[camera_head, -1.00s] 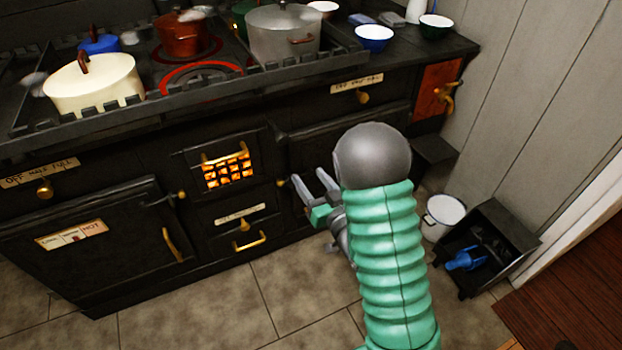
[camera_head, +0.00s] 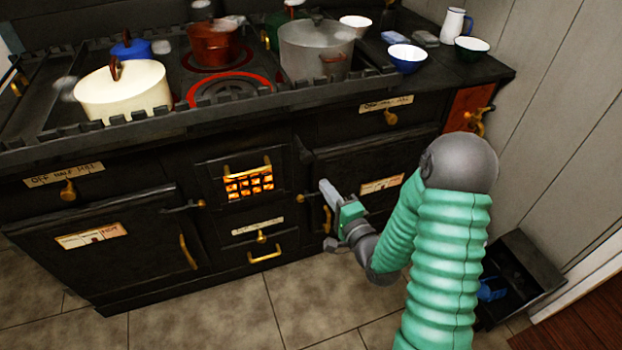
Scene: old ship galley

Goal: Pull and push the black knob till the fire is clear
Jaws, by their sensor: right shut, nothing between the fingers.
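The fire glows orange behind the grate (camera_head: 249,187) in the front of the black stove (camera_head: 150,160). A small black part (camera_head: 302,150) sticks out of the stove front, up and right of the grate; I cannot tell whether it is the black knob. My right gripper (camera_head: 327,190) is shut and empty, low in front of the stove and right of the grate, near the right oven door. It hides part of that door. I cannot tell whether it touches the stove. My left gripper is out of view.
Pots stand on the stove top, including a cream pot (camera_head: 122,92) and a grey pot (camera_head: 316,52). Bowls stand at the right. Brass handles and knobs stick out of the front. A dark bin (camera_head: 525,270) stands by the right wall. The tiled floor is clear at lower left.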

